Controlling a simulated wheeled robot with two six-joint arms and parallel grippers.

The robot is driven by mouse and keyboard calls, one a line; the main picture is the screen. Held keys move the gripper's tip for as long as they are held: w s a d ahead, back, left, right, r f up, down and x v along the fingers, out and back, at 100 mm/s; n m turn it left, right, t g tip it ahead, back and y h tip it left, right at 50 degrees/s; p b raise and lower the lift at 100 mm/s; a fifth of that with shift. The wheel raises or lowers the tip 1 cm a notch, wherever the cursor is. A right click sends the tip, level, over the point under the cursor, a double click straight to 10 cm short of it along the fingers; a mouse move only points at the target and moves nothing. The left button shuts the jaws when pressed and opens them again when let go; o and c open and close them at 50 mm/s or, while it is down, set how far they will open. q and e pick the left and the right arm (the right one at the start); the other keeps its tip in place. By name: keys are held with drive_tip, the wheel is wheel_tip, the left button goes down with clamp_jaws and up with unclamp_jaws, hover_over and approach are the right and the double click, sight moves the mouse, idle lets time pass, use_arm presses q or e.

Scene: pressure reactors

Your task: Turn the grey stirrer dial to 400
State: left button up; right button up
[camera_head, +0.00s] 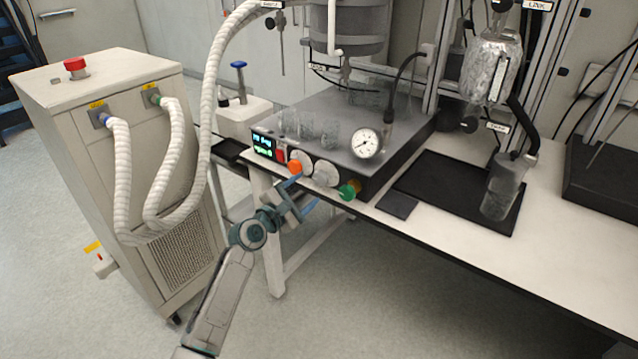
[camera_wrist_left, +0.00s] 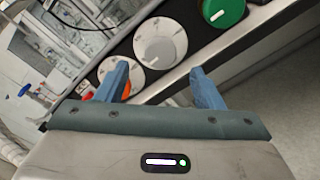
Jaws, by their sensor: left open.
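The grey stirrer dial (camera_head: 326,173) is on the front of the dark control box, between an orange dial (camera_head: 296,167) and a green dial (camera_head: 348,191). In the left wrist view the grey dial (camera_wrist_left: 158,45) sits on a pale scale disc, beyond and between the fingertips. Its scale figures are too small to read. My left gripper (camera_head: 306,191) is open and empty in front of the panel, with blue fingers apart; it also shows in the wrist view (camera_wrist_left: 160,69). Its left finger partly covers the orange dial (camera_wrist_left: 126,88). My right gripper is not in view.
The control box (camera_head: 385,160) stands on the white bench, with glass beakers (camera_head: 305,128) and a pressure gauge (camera_head: 366,143) on top. A lit display (camera_head: 263,144) is left of the dials. A chiller (camera_head: 110,150) with white hoses stands left. Free floor lies before the bench.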

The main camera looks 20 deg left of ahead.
sight(318, 180)
use_arm(q)
drive_tip(key=x, duration=0.7)
drive_tip(key=shift+f, duration=0.1)
drive_tip(key=shift+s, duration=0.1)
drive_tip(key=c, duration=1)
